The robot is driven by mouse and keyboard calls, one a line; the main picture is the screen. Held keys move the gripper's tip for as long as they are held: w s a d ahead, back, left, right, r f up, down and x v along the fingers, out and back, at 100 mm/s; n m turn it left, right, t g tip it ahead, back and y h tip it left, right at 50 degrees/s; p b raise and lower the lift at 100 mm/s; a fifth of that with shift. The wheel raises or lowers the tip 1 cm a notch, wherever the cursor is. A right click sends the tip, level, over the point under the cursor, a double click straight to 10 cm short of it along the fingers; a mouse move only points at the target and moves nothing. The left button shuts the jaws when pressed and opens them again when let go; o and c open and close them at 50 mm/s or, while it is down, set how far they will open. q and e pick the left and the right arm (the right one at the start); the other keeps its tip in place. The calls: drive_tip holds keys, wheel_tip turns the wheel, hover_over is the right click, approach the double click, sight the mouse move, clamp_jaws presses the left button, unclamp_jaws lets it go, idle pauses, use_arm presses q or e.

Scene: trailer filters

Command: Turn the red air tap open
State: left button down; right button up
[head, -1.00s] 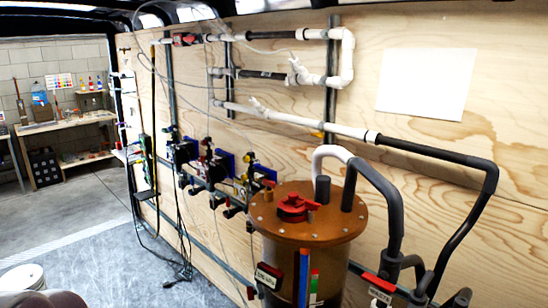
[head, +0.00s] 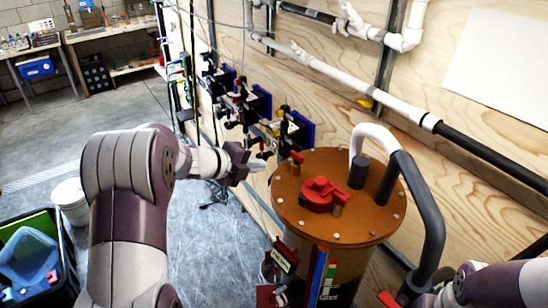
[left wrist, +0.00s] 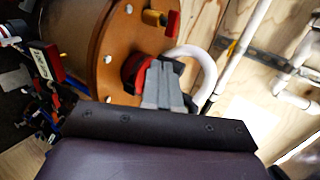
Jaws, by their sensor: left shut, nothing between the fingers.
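A small red tap handle (head: 297,157) stands at the left rim of the copper-brown tank lid (head: 375,195). In the left wrist view the red handle (left wrist: 173,24) sits beside a brass fitting (left wrist: 153,18) on the lid. A larger red knob (head: 320,193) is at the lid's middle. My left gripper (head: 262,161) is shut and empty, left of the small red handle and apart from it. In the left wrist view its grey fingers (left wrist: 165,68) cover part of the larger red knob; contact cannot be told. My right arm shows at the lower right, but its gripper is not visible.
A white and grey hose (head: 425,210) arches from the lid. Black valve units (head: 250,105) line the plywood wall behind my left gripper. A label and coloured strips are on the tank's front. A crate (head: 62,262) and white bucket (head: 70,200) stand on the floor at left.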

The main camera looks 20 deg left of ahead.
use_arm(q)
drive_tip(key=f, duration=0.1)
drive_tip(key=b, duration=0.3)
approach(299, 160)
drive_tip(key=f, duration=0.1)
drive_tip(key=w+f, duration=0.2)
drive_tip(key=f, duration=0.1)
drive_tip(key=shift+d, duration=0.4)
drive_tip(key=shift+w+d+r+p, duration=0.2)
drive_tip(key=shift+w+d+p, duration=0.25)
drive_tip(key=shift+w, duration=0.3)
drive_tip(key=shift+w+d+r, duration=0.15)
drive_tip(key=shift+d+r, duration=0.2)
drive_tip(key=shift+r, duration=0.05)
drive_tip(key=shift+d+r, duration=0.1)
drive_tip(key=shift+w+d+f, duration=0.15)
drive_tip(key=shift+w+f, duration=0.15)
drive_tip(key=shift+w, duration=0.3)
drive_tip(key=shift+s+r, duration=0.1)
drive_tip(key=shift+s, duration=0.1)
use_arm(e)
drive_tip(key=f, duration=0.1)
drive_tip(key=w+f, duration=0.1)
drive_tip(key=shift+w+d+f, duration=0.1)
drive_tip(key=shift+w+f, duration=0.05)
drive_tip(key=shift+f, duration=0.2)
